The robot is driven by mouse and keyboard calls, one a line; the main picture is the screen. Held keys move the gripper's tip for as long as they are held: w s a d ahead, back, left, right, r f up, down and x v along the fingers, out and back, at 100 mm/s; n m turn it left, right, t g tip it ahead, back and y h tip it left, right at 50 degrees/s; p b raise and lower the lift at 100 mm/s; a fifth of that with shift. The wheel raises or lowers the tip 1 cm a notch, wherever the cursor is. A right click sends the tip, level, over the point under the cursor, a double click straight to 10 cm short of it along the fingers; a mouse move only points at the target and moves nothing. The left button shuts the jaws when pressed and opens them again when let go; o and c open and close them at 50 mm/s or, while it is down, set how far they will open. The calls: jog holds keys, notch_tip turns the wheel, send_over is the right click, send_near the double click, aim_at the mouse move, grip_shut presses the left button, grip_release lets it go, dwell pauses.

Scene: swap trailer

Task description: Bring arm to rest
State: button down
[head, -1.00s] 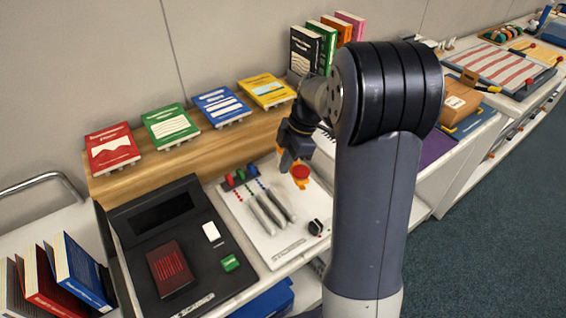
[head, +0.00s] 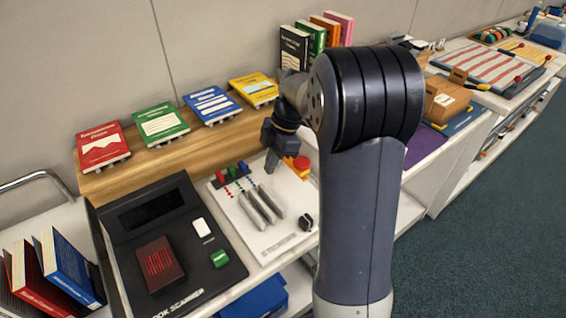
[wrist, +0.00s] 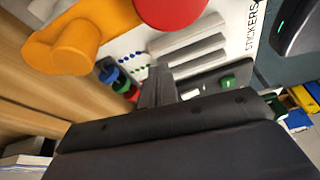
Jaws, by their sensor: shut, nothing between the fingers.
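My gripper (head: 271,165) hangs fingers down over the white sticker board (head: 286,245), folded close in front of my arm. In the wrist view its fingers (wrist: 158,88) are together with nothing between them. An orange piece with a red round top (head: 300,163) is just right of the gripper in the head view, and a gap shows between them. In the wrist view this orange piece (wrist: 105,22) is large and close at the top left. My arm hides part of the board's right side and what lies behind it.
A black scanner (head: 120,230) with a dark red book (head: 160,264) is left of the board. Several books stand along the wooden shelf (head: 190,160) behind. Grey rails and coloured knobs (head: 232,173) are on the board below the gripper. Open floor (head: 490,210) is at the right.

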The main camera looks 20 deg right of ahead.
jog(key=v, duration=0.9)
jog(key=shift+w+d+r, duration=0.2)
jog(key=shift+w+d, duration=0.05)
jog(key=shift+w, duration=0.15)
notch_tip(320, 180, down, 9)
jog(key=shift+a+f+p, duration=0.15)
jog(key=shift+f+p, duration=0.05)
jog(key=shift+p, duration=0.25)
jog(key=shift+w, duration=0.15)
